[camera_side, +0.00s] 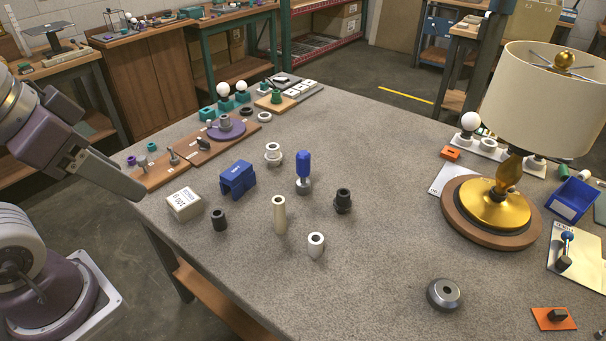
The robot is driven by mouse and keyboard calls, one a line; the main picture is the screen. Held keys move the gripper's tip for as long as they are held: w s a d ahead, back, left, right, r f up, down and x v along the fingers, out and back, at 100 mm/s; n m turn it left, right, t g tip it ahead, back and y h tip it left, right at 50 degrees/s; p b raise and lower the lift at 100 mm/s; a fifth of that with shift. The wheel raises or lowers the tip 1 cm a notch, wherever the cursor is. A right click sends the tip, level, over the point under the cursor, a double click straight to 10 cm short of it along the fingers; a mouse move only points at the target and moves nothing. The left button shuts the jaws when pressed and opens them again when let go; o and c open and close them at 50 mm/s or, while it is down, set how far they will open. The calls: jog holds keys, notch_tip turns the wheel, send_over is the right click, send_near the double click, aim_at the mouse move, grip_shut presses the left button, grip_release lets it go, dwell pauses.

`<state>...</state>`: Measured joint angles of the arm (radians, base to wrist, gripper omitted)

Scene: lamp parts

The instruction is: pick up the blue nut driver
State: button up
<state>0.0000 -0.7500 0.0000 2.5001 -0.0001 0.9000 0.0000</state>
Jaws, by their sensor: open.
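The blue nut driver (303,166) stands upright near the middle of the grey table, blue handle up, its lower end in or on a small grey metal piece. My gripper (134,188) is at the left edge of the picture, over the table's left edge, well apart from the driver. It is open, with nothing seen in it; the far finger is hidden.
Around the driver stand a white ring-topped part (273,154), a blue block (237,180), a cream tube (279,214), a black fitting (343,201) and a white cup (316,245). A lamp (488,215) stands at the right.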

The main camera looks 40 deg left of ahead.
aim_at(303, 173)
jog(key=w+a+f+m+t, duration=0.1)
jog(key=w+a+f+t, duration=0.15)
jog(key=w, duration=0.85)
jog(key=w+a+f+t, duration=0.1)
jog(key=w+f, duration=0.2)
jog(key=w, duration=0.8)
jog(key=w+d+f+t+h, duration=0.1)
jog(key=w+f+t, duration=0.1)
jog(key=w+f, duration=0.45)
jog(key=w+d+f+t+h, duration=0.1)
jog(key=w+f+t, duration=0.15)
jog(key=f, duration=0.75)
jog(key=shift+m, duration=0.4)
jog(key=x, duration=1.2)
jog(key=shift+w+a+r, duration=0.15)
jog(key=shift+w, duration=0.25)
grip_shut()
